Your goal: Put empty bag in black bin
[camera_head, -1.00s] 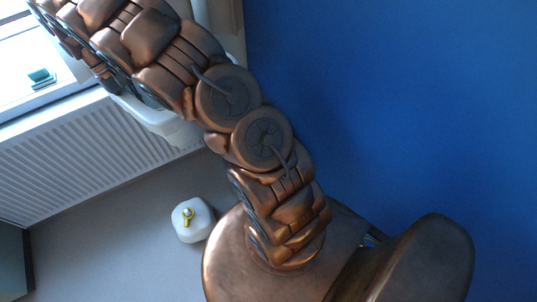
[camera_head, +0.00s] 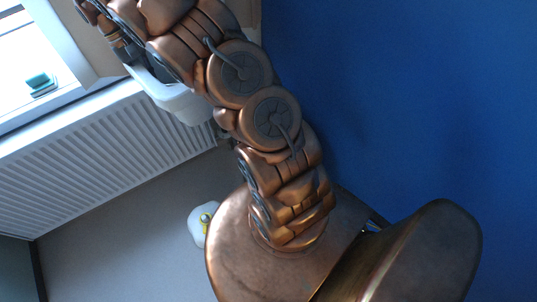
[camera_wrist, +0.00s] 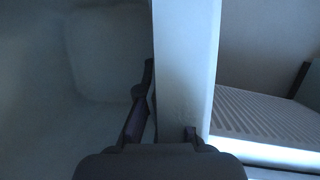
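In the wrist view, my gripper (camera_wrist: 160,95) is dark. Its left finger lies along the left side of a pale upright slab (camera_wrist: 187,60); only the base of its right finger shows. The slab hides the rest, so I cannot tell whether the fingers touch it or how far apart they are. I see no bag between them. I cannot make out the empty bag or a black bin in either view.
A white basin (camera_head: 180,100) is partly behind my arm. A white radiator (camera_head: 110,165) lies below the window sill, where a teal item (camera_head: 41,82) sits. A white object with a yellow part (camera_head: 197,228) is on the floor near my base. A blue wall (camera_head: 420,110) is at right.

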